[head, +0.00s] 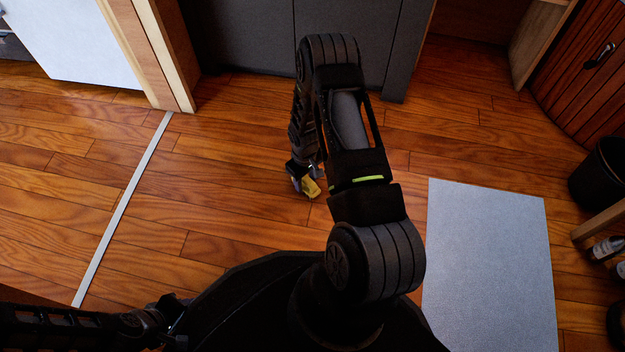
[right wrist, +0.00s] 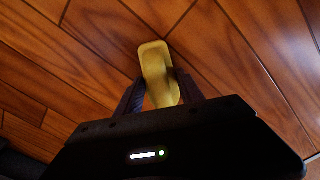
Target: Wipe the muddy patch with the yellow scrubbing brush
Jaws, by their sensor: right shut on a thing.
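The yellow scrubbing brush (head: 311,187) is in my right gripper (head: 306,178), low near the wooden floor in the middle of the head view. In the right wrist view the brush (right wrist: 157,68) stands out between the two dark fingers of the right gripper (right wrist: 160,90), which are shut on it. I cannot tell whether the brush touches the floor. No muddy patch can be made out in either view. My left arm shows at the lower left of the head view, but its fingers are not clear.
A grey mat (head: 488,260) lies on the floor at the right. A dark grey cabinet (head: 245,35) stands at the back. A black bin (head: 602,170) and bottles (head: 606,248) are at the right edge. A pale strip (head: 125,205) crosses the floor. Open floor lies left of the brush.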

